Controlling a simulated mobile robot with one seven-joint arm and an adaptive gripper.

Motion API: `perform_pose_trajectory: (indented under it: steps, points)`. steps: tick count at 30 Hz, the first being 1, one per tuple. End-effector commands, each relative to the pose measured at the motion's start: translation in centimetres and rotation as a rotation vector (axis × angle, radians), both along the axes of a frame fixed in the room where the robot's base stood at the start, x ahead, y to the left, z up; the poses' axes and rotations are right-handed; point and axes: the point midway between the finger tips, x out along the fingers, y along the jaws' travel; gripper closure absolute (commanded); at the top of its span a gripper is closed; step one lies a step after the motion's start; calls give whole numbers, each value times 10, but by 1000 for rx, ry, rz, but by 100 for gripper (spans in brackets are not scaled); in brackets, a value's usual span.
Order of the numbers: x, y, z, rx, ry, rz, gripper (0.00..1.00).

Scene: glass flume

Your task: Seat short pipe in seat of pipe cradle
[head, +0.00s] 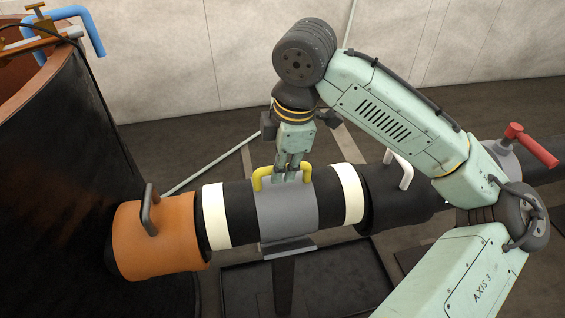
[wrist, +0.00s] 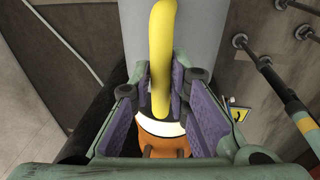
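The short pipe (head: 240,208) is black with cream bands near both ends, a grey middle sleeve and a yellow handle (head: 260,174). It lies roughly level above the pipe cradle (head: 288,247), a grey plate on a dark post. The sleeve hides most of the seat, and I cannot tell whether the pipe touches it. My gripper (head: 287,178) points down at the handle, its fingers closed about the bar. In the wrist view my gripper (wrist: 162,88) has a purple pad on each side of the yellow handle (wrist: 160,45), above the grey sleeve.
An orange pipe end (head: 158,240) with a dark handle is close at the left. A black pipe (head: 402,196) with a white handle is close at the right. A large dark tank (head: 70,170) stands far left. A red-handled valve (head: 532,146) is at right.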

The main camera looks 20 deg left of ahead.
Motion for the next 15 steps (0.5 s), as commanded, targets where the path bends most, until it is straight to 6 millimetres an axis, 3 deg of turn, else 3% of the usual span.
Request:
perform_pose_trajectory:
  steps: [7,15]
  points:
    - [0,0,1,1,-1,0,67]
    - [0,0,1,1,-1,0,67]
